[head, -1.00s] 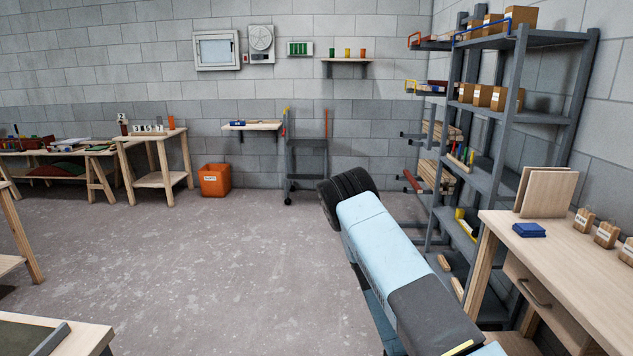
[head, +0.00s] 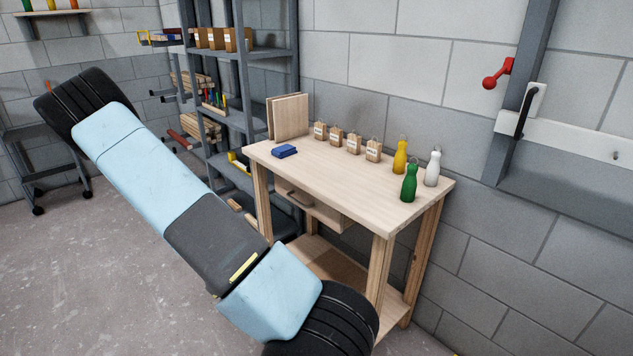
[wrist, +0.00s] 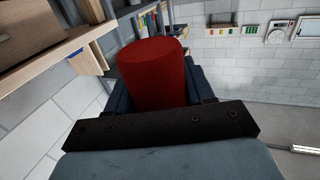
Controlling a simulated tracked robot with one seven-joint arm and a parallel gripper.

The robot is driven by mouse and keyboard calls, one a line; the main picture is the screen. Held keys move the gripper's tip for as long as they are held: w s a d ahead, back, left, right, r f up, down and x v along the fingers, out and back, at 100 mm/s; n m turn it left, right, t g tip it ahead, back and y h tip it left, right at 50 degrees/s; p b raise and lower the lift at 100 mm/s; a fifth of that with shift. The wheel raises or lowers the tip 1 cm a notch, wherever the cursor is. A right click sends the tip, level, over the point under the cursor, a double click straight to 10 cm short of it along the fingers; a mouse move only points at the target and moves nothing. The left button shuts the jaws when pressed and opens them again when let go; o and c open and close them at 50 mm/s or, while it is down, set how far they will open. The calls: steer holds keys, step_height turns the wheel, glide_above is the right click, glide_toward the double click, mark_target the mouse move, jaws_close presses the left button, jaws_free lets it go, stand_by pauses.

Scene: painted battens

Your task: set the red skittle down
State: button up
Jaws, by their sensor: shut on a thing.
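The red skittle (wrist: 153,75) shows large in the wrist view, held between the dark fingers of my gripper (wrist: 152,88). My gripper is shut on it. In the head view neither the gripper nor the red skittle shows; only my pale blue arm crosses the left and middle. A wooden workbench (head: 335,181) stands against the wall right of my arm. At its right end stand a green skittle (head: 409,184), a yellow skittle (head: 400,158) and a white skittle (head: 432,168), all upright.
The bench top's front middle is clear. A grey shelf rack (head: 242,85) stands left of the bench.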

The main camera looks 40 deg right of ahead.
steer(key=s+d+r+m+g+h, duration=0.3)
steer(key=d+r+h, duration=0.1)
steer(key=d+r, duration=0.35)
steer(key=s+d+r+m+g+h, duration=0.3)
steer(key=d+r, duration=0.3)
steer(key=d, duration=0.2)
steer(key=s+d+r+m+g+h, duration=0.3)
steer(key=s+d+r+g, duration=0.3)
steer(key=s+d, duration=0.3)
steer(key=shift+s+d+m+h, duration=0.35)
steer(key=shift+s+m, duration=0.45)
steer(key=shift+s, duration=0.3)
